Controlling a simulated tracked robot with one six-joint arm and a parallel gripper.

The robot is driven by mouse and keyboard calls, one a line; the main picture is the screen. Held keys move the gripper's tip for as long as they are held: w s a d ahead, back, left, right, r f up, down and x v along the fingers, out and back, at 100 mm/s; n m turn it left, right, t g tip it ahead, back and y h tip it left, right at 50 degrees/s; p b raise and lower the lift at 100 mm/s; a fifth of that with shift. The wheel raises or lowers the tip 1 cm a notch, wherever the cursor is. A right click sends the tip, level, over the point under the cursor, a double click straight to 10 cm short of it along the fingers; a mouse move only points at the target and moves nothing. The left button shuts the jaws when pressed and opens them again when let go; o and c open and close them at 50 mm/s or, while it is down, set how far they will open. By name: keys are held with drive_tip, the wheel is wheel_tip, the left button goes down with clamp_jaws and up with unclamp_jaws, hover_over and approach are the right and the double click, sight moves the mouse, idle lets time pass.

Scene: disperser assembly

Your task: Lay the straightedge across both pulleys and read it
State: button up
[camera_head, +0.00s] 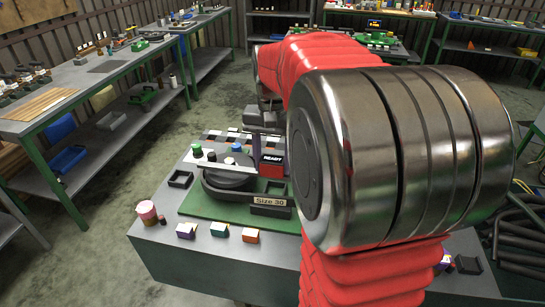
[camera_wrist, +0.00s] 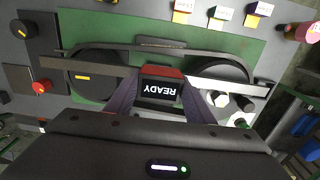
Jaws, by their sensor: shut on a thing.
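The straightedge is a long pale metal bar (camera_wrist: 215,84) with a red-and-black block at its middle whose screen says READY (camera_wrist: 160,87). My gripper (camera_wrist: 158,103) is shut on that block, one finger on each side. In the wrist view the bar passes over the left pulley (camera_wrist: 97,88), a black disc with a yellow mark, and the right pulley (camera_wrist: 228,72). I cannot tell whether it touches either. In the head view the bar (camera_head: 218,166) and block (camera_head: 272,168) show over the dark pulley assembly (camera_head: 228,184); my arm hides the right side.
The green base (camera_wrist: 200,40) lies on a grey bench. A "Size 30" plate (camera_head: 271,202) stands at its front. Small coloured boxes (camera_head: 219,229) and a pink can (camera_head: 147,212) stand at the bench's front. A red button (camera_wrist: 41,87) and pale hex pieces (camera_wrist: 221,100) are close to the bar.

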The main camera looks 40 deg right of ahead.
sight(272, 159)
drive_tip(key=shift+f, duration=0.9)
drive_tip(key=o, duration=1.6)
wheel_tip(272, 159, up, 14)
drive_tip(key=shift+f, duration=0.15)
drive_tip(key=shift+w, duration=0.1)
